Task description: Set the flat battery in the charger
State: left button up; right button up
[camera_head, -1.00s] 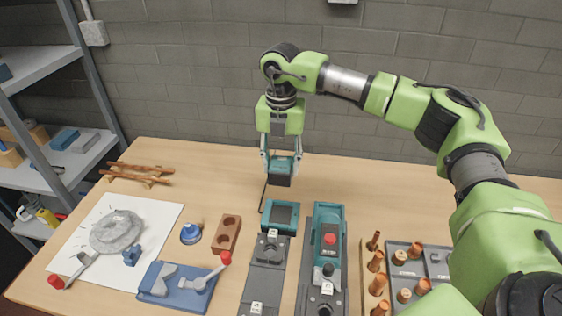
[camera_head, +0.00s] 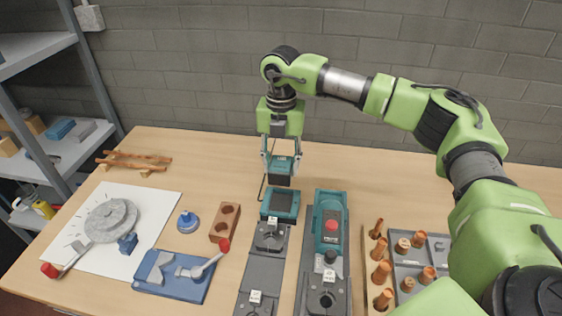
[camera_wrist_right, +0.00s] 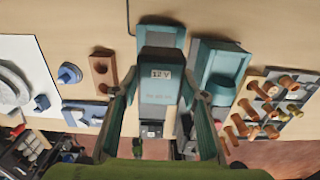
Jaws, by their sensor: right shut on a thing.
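My right gripper (camera_head: 281,158) is shut on the flat battery (camera_head: 281,174), a teal and dark block held upright above the table. The battery also shows in the right wrist view (camera_wrist_right: 160,88), between the two fingers, with a 12 V label on it. The charger (camera_head: 280,204) is a teal box with a dark top, just in front of and below the battery in the head view. It also shows in the wrist view (camera_wrist_right: 160,37), partly hidden by the battery. I see a gap between battery and charger in the head view. My left gripper is out of view.
A grey fixture strip (camera_head: 262,268) lies in front of the charger. A teal unit with a red button (camera_head: 330,225) stands to its right, close by. A brown block with two holes (camera_head: 225,222) is to its left. Copper fittings (camera_head: 381,272) stand farther right. The table behind is clear.

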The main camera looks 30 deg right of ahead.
jog(key=shift+f+b, duration=2.25)
jog(key=shift+f, duration=1.25)
jog(key=shift+f+b, duration=1.25)
jog(key=shift+f, duration=0.65)
jog(key=o, duration=1.5)
jog(key=shift+c, duration=0.2)
notch_tip(320, 180, up, 12)
